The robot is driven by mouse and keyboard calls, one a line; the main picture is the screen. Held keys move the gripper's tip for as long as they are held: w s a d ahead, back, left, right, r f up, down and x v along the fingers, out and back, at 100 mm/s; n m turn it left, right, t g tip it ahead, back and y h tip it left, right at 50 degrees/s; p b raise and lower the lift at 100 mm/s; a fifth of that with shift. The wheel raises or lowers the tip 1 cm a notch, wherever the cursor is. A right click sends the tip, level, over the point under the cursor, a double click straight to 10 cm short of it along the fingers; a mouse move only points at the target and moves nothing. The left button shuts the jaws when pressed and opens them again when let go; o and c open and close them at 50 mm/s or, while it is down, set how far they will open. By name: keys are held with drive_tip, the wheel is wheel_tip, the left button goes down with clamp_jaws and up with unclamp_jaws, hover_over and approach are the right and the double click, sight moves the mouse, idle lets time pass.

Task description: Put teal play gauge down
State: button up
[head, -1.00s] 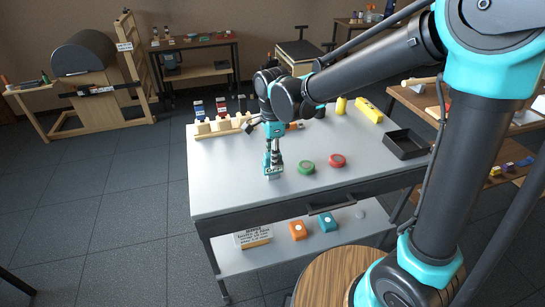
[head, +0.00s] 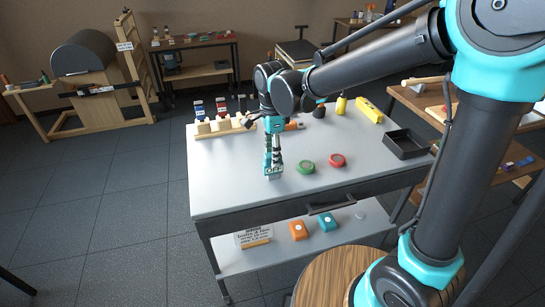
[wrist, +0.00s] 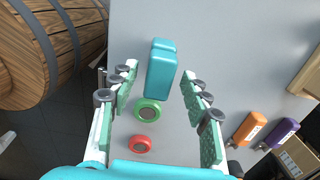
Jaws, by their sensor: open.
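The teal play gauge (wrist: 161,70) is a teal block that stands on the grey table top, between the spread fingers of my gripper (wrist: 158,105) in the wrist view. A gap shows on both sides of it, and the fingers do not grip it. In the head view the gauge (head: 273,170) is at the near left of the table, directly under my gripper (head: 274,155). My gripper points down and is open. The fingers hide part of the gauge in the head view.
A green disc (head: 306,167) and a red disc (head: 338,160) lie right of the gauge. A wooden block rack (head: 220,127) stands at the back left and a black tray (head: 405,145) at the right. The table (head: 225,180) is clear left of the gauge.

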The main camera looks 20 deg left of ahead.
wheel_tip(320, 180, up, 10)
drive_tip(key=shift+r, duration=0.2)
drive_tip(key=w+d+f+n+t, duration=0.1)
drive_tip(key=d+f+n, duration=0.4)
drive_tip(key=d, duration=0.9)
drive_tip(key=w+d+f+n+t, duration=0.15)
drive_tip(key=d+f, duration=0.55)
drive_tip(key=d, duration=0.7)
drive_tip(key=s+d+f+n+t, duration=0.1)
drive_tip(key=s+d+f+n, duration=0.4)
drive_tip(key=s+d+f, duration=0.1)
drive_tip(key=s+d, duration=0.1)
drive_tip(key=d, duration=0.1)
drive_tip(key=shift+d+t, duration=0.35)
drive_tip(key=shift+d, duration=0.05)
